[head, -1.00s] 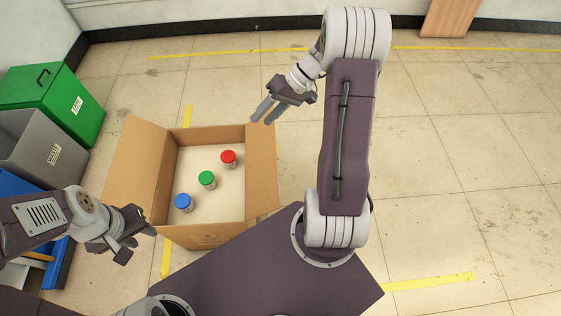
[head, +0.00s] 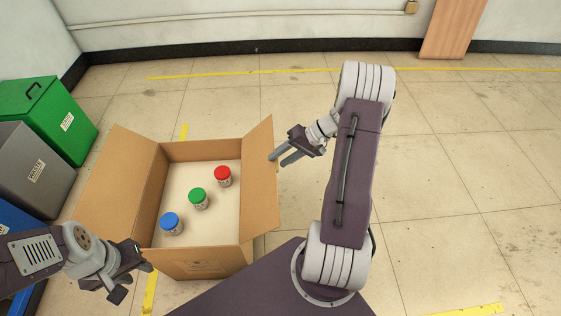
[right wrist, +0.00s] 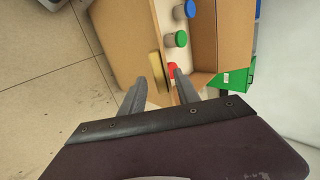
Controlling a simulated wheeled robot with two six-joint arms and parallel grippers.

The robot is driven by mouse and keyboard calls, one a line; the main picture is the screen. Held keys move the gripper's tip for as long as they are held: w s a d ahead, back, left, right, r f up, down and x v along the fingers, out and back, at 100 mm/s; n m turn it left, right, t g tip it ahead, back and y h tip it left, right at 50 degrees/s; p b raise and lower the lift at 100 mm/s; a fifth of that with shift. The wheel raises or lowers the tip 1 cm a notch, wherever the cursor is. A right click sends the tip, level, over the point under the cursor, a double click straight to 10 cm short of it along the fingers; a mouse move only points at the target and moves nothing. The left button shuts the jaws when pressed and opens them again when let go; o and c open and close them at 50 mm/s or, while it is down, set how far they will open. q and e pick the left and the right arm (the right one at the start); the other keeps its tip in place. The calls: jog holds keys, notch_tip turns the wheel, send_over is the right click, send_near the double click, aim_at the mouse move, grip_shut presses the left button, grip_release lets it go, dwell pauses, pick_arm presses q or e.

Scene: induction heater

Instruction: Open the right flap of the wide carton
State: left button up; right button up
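The wide carton (head: 200,264) stands open-topped on the floor at centre left. Its right flap (head: 261,190) slants up and outward from the right wall; its left flap (head: 118,185) leans out to the left. My right gripper (head: 278,159) is at the right flap's outer edge, near its far end, with fingers apart. In the right wrist view, a narrow tan flap edge (right wrist: 157,72) shows between the fingertips; I cannot tell whether they touch it. My left gripper (head: 134,280) is by the carton's near left corner, fingers apart and empty.
Jars with a red lid (head: 222,176), a green lid (head: 198,198) and a blue lid (head: 171,222) stand inside the carton. Green (head: 45,122) and grey (head: 30,172) bins stand at left. Floor right of my right arm is clear.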

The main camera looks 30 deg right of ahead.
jog(key=shift+w+a+f, duration=0.1)
jog(key=shift+a+f, duration=0.05)
grip_shut()
jog(key=shift+f, duration=0.1)
dwell(1.3)
